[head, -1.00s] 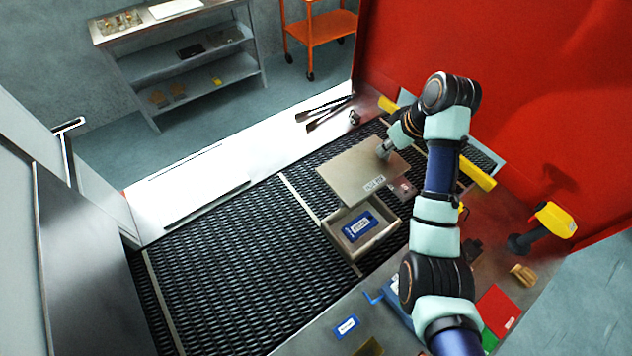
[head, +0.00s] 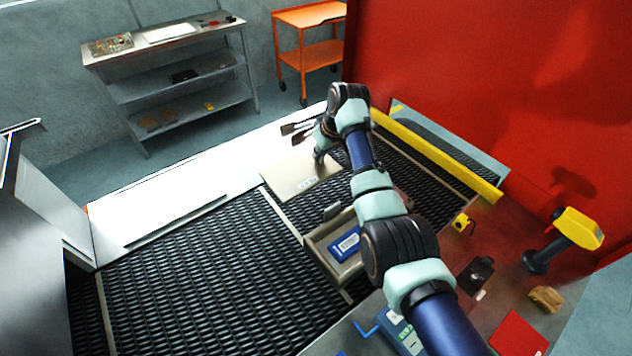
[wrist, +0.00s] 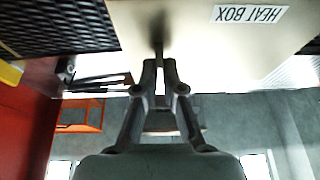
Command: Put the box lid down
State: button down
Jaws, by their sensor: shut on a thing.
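The box lid is a flat beige panel (head: 290,182) with a white label; it also shows in the wrist view (wrist: 205,48), where the label reads HEAT BOX. My gripper (head: 320,157) is shut on the lid near its far side; in the wrist view the fingertips (wrist: 159,64) meet at a dark spot on it. The open beige box (head: 318,240) sits on the mesh belt with a blue labelled item (head: 346,244) inside. The lid is beyond the box, apart from its opening. I cannot tell whether it touches the belt.
The mesh belt (head: 200,270) is clear to the left of the box. A white ledge (head: 150,205) runs along its far side, with dark tools (head: 297,130) near the lid. A yellow bar (head: 435,155) and a red wall stand at right. My arm hides part of the belt.

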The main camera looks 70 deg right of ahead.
notch_tip(320, 180, down, 10)
jog(key=shift+r+b, duration=0.1)
jog(key=shift+b, duration=0.65)
jog(key=c, duration=1.3)
grip_release()
jog(key=shift+r, duration=0.4)
jog(key=p+v, duration=0.3)
jog(key=v, duration=0.8)
jog(key=shift+s+r, duration=0.1)
jog(key=shift+s, duration=0.05)
